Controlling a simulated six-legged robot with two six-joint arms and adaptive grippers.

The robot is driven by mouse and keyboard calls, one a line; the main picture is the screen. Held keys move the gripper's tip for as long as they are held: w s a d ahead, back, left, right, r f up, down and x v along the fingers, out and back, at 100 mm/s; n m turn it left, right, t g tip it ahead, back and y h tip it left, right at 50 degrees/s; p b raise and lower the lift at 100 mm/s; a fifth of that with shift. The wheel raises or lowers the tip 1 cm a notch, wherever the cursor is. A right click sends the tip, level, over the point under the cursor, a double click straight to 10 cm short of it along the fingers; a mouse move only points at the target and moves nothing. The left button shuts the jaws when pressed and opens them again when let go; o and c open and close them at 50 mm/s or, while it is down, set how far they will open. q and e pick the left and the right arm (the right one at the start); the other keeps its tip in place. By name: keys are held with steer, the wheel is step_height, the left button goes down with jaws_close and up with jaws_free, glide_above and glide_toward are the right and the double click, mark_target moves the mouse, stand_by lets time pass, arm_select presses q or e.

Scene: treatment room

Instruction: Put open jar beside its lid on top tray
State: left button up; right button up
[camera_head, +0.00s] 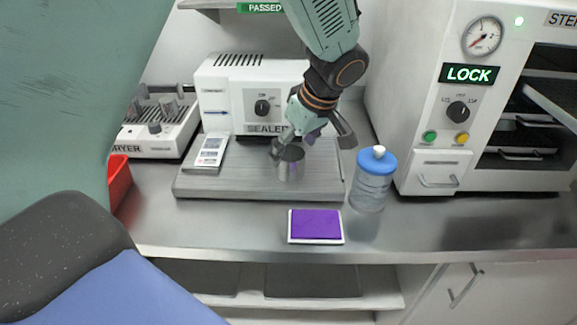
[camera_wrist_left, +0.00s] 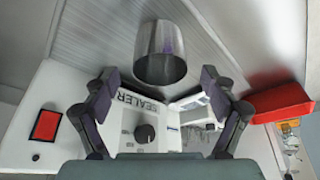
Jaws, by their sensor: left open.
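A metal jar (camera_head: 291,167), open at the top, stands upright on the grey ribbed board (camera_head: 225,185) in front of the sealer. It also shows in the left wrist view (camera_wrist_left: 160,55). My left gripper (camera_head: 309,143) reaches down from above, just behind the jar. Its fingers are open, and in the left wrist view (camera_wrist_left: 160,78) they stand wide to either side of the jar's near end, with gaps on both sides. I cannot make out a lid. The sterilizer (camera_head: 425,50) at the right has trays (camera_head: 520,153) in its dark chamber. My right gripper is out of view.
The sealer (camera_head: 230,90) stands behind the board, with a white device (camera_head: 209,150) on its left. A blue-capped bottle (camera_head: 372,182) and a purple pad (camera_head: 316,225) stand on the right and front. A red bin (camera_head: 119,182) is at left. The right front counter is clear.

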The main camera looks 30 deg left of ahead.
mark_target(290, 158)
arm_select(q)
steer(key=x, duration=0.3)
steer(key=shift+s+d+f, duration=0.1)
steer(key=shift+d+f, duration=0.1)
steer(key=shift+a+f, duration=0.3)
steer(key=shift+a, duration=0.05)
steer(key=shift+d+r, duration=0.1)
steer(key=shift+d, duration=0.15)
steer(key=c, duration=0.5)
steer(key=shift+a, duration=0.15)
steer(key=c, duration=1)
